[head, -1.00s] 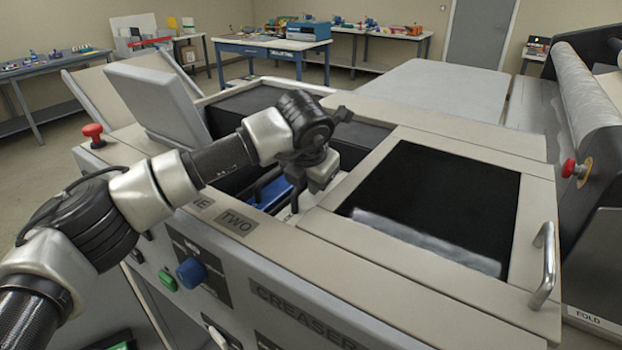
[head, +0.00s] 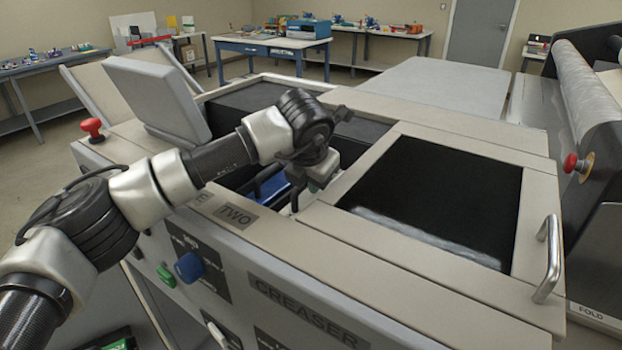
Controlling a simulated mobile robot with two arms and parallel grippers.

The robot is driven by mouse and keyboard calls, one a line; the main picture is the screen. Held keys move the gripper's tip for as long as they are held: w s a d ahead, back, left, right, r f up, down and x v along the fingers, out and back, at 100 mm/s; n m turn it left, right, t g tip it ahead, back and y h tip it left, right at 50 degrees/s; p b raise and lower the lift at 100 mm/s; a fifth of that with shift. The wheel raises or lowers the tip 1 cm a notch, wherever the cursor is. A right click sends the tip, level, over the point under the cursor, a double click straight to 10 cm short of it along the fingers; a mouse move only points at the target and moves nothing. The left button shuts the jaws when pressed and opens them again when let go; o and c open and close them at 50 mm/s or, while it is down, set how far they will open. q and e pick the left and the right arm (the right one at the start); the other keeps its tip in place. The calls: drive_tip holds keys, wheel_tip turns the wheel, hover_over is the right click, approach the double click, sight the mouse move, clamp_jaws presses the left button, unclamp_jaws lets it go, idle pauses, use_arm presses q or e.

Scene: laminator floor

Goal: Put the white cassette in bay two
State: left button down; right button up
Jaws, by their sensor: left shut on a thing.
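My left gripper (head: 307,180) points down into the open bay of the creaser, behind the TWO label (head: 238,216). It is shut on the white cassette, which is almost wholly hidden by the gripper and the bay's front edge. A blue cassette (head: 272,187) with a dark handle sits in the opening just left of the gripper, behind the partly covered label beside TWO. I cannot tell whether the white cassette touches the bay floor. My right gripper is not in view.
A raised grey lid (head: 160,98) stands at the opening's left. A closed dark window panel (head: 435,200) with a metal handle (head: 547,260) lies to the right. A red stop button (head: 92,128) and a blue knob (head: 189,267) stick out from the creaser.

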use_arm(q)
drive_tip(key=shift+f+b, duration=0.35)
drive_tip(key=shift+f, duration=0.05)
drive_tip(key=c, duration=1.1)
unclamp_jaws()
drive_tip(key=shift+o, duration=0.2)
